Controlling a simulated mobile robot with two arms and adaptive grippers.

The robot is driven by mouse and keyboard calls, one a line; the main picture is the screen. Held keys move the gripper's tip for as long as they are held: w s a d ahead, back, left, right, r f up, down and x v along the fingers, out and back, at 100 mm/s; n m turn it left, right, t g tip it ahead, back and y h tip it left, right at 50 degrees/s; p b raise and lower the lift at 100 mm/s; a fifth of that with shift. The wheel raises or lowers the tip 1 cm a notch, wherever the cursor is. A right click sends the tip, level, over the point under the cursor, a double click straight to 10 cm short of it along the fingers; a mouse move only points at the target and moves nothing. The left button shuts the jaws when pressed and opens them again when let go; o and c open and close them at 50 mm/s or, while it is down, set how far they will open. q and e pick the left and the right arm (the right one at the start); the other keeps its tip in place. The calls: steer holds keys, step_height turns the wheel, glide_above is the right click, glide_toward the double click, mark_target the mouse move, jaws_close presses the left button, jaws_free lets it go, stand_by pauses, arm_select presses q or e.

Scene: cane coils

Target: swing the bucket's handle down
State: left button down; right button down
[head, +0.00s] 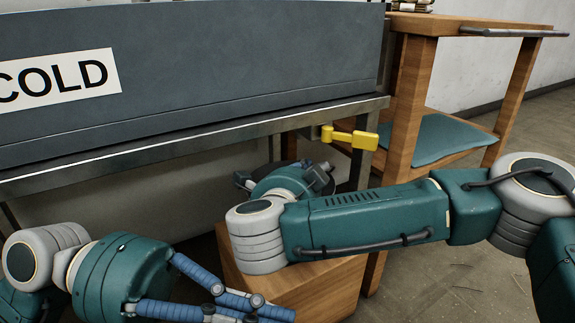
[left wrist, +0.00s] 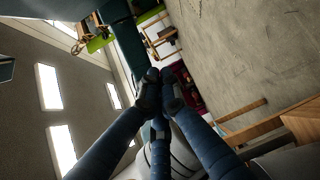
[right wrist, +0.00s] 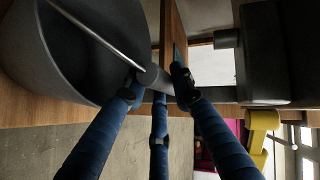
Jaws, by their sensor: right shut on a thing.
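The dark grey bucket (right wrist: 75,60) fills the upper left of the right wrist view, its open mouth showing. Its thin metal handle (right wrist: 98,36) slants across the mouth to a grey grip (right wrist: 158,79). My right gripper (right wrist: 158,84) is shut on this grip, beside the bucket's rim. In the head view the right gripper and most of the bucket are hidden behind my right arm, under the tank. My left gripper (head: 252,303) is at the bottom of the head view, away from the bucket. Its fingertips (left wrist: 161,90) are together with nothing between them.
The grey tank (head: 220,65) marked COLD overhangs my right gripper. A yellow tap lever (head: 350,137) sticks out at its lower right; it also shows in the right wrist view (right wrist: 262,125). A wooden block (head: 315,285) stands below. A wooden table (head: 412,85) stands at right.

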arm_select(q)
steer(key=w+a+f+n+y, duration=0.2)
steer(key=a+f+n, duration=0.1)
steer(key=f+n, duration=0.15)
steer(key=w+a+f+n+y, duration=0.1)
steer(key=w+a+f+n, duration=0.1)
steer(key=f+n, duration=0.25)
arm_select(e)
steer(key=shift+r, duration=0.1)
arm_select(q)
steer(key=w+a+r+m+t+h, duration=0.1)
steer(key=w+a+r+m+t, duration=0.15)
steer(key=w, duration=0.75)
steer(key=w+a+r+m+t, duration=0.2)
steer(key=w+a+r+t, duration=0.1)
steer(key=w, duration=0.7)
steer(key=w+a+r+m+t+h, duration=0.1)
steer(key=w+a+r+m+t, duration=0.15)
steer(key=w, duration=0.85)
steer(key=d+f, duration=0.2)
steer(key=d, duration=0.9)
steer(key=shift+w+d+t, duration=0.3)
steer(key=shift+w+d, duration=0.05)
steer(key=shift+m, duration=0.3)
